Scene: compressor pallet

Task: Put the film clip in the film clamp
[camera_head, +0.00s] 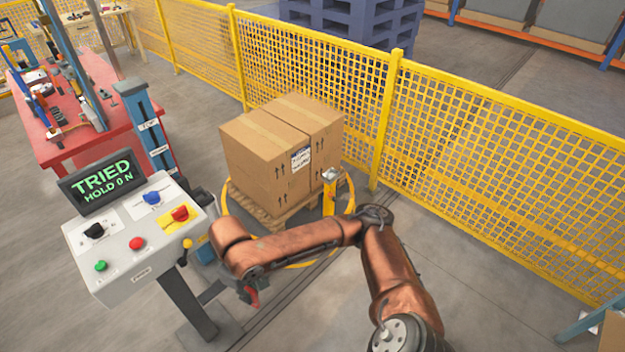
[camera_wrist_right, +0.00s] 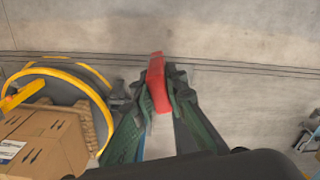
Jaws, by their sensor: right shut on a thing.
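My right gripper (camera_head: 247,286) hangs in front of the pallet, to the right of the control console. In the right wrist view, its two green-sided fingers (camera_wrist_right: 157,98) are closed on a narrow red piece, which looks like the film clip (camera_wrist_right: 156,75). The red film clip also shows small in the head view (camera_head: 253,298), below my forearm and above the floor. I cannot make out the film clamp for certain; a short yellow post with a pale top (camera_head: 329,193) stands at the carton's right front corner. My left gripper is not in view.
The carton (camera_head: 262,150) stands on a wooden pallet (camera_head: 272,222) inside a yellow ring (camera_head: 302,264). The console (camera_head: 140,235) reads "TRIED HOLD 0 N". A yellow mesh fence (camera_head: 480,150) runs behind, and a red table (camera_head: 85,140) stands left.

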